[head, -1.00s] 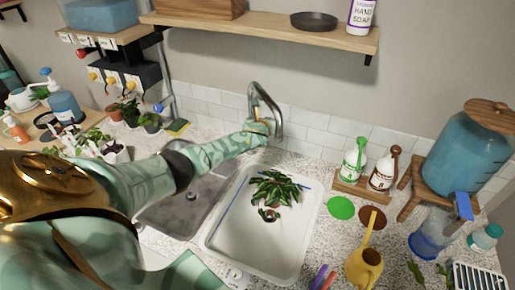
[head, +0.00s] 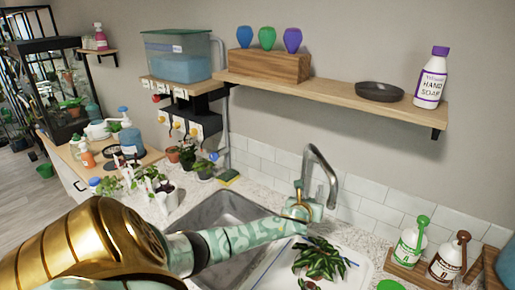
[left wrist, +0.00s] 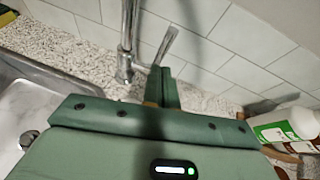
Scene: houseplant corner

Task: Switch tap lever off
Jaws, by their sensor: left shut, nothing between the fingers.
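The silver tap (head: 329,167) stands behind the sink, with its curved spout rising past my gripper. It also shows in the left wrist view (left wrist: 127,28), where its lever (left wrist: 167,46) slants up to the right from the tap's base. My left gripper (head: 299,187) is beside the tap in the head view. In the left wrist view its closed green fingers (left wrist: 161,76) are just below and in front of the lever, hiding part of its lower end. They hold nothing. I cannot tell whether they touch the lever. My right gripper is not in view.
A yellow sponge (head: 228,176) lies behind the sink. Bottles (head: 411,243) stand at the right. A wooden shelf (head: 330,92) hangs above the tap.

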